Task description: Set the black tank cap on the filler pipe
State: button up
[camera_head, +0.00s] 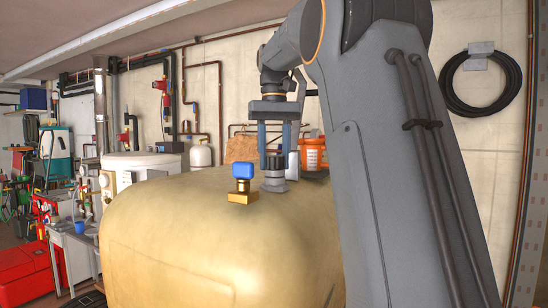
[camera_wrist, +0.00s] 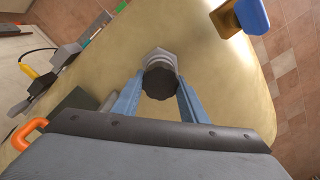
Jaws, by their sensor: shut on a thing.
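The black tank cap (camera_head: 274,162) is between the blue fingers of my gripper (camera_head: 277,149), which point down over the tan tank (camera_head: 190,240). The grey filler pipe (camera_head: 274,184) stands upright on top of the tank, directly below the cap. No clear gap shows between cap and pipe; I cannot tell whether the cap is fully seated. In the wrist view the ribbed cap (camera_wrist: 160,82) lies between the fingertips, with the grey hex part of the pipe (camera_wrist: 158,57) showing beyond it. My gripper (camera_wrist: 160,88) is shut on the cap.
A brass fitting with a blue top (camera_head: 242,182) stands on the tank just left of the pipe. An orange bucket (camera_head: 313,154) is behind on the right. A grey box (camera_head: 293,163) stands close behind the pipe. My arm blocks the right side.

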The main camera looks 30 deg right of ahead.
jog(key=o, duration=1.1)
jog(key=shift+f, duration=0.1)
notch_tip(320, 180, up, 7)
jog(key=shift+r+b, duration=0.2)
jog(key=shift+b, duration=0.3)
jog(key=shift+r, duration=0.25)
